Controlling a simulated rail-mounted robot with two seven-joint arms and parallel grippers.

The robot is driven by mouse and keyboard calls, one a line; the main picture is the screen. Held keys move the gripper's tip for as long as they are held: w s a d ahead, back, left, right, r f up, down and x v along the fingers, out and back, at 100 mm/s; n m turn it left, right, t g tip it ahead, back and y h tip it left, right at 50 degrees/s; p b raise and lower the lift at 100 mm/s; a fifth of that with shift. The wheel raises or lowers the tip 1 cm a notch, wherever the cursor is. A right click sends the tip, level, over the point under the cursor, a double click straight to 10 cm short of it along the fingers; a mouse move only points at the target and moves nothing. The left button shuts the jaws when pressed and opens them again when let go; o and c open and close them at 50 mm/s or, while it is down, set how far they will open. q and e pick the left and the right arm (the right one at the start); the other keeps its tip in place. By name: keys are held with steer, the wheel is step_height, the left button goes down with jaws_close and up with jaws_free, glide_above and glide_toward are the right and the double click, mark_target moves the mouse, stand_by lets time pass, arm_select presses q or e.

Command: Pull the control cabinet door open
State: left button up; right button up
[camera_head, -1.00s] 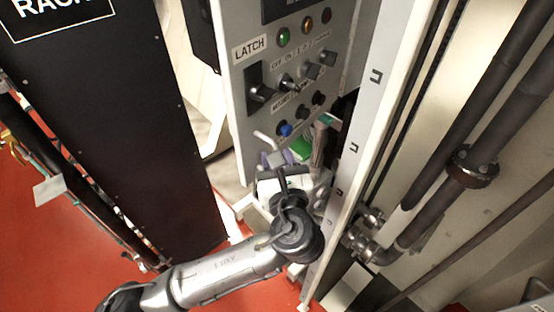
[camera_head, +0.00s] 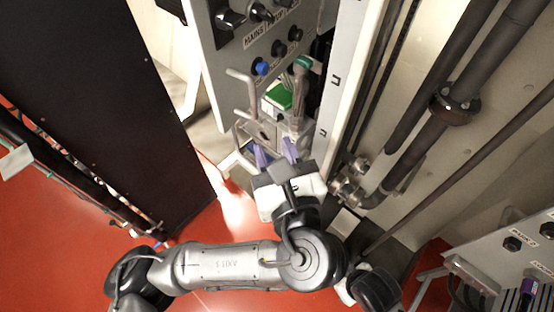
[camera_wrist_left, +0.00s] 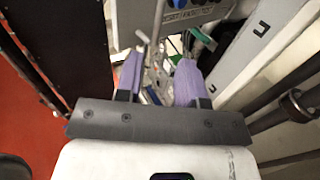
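The control cabinet door (camera_head: 221,68) is a light grey panel with knobs and a blue button, at the upper middle of the head view. It stands ajar, with a gap into the cabinet on its right. A pale bar handle (camera_head: 252,98) sticks out from its lower part; its bar also shows in the wrist view (camera_wrist_left: 158,22). My left gripper (camera_head: 276,153) is just below the handle. Its two purple fingers are apart in the wrist view (camera_wrist_left: 158,82), with no held thing visible between them. Whether a finger touches the handle, I cannot tell.
A black rack side (camera_head: 90,110) stands on the left. The white cabinet frame (camera_head: 345,85) and dark pipes (camera_head: 450,100) are on the right. Another panel with knobs (camera_head: 510,245) is at lower right. Red floor (camera_head: 60,240) is open at lower left.

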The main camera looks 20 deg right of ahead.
arm_select(q)
steer(key=shift+s, duration=0.65)
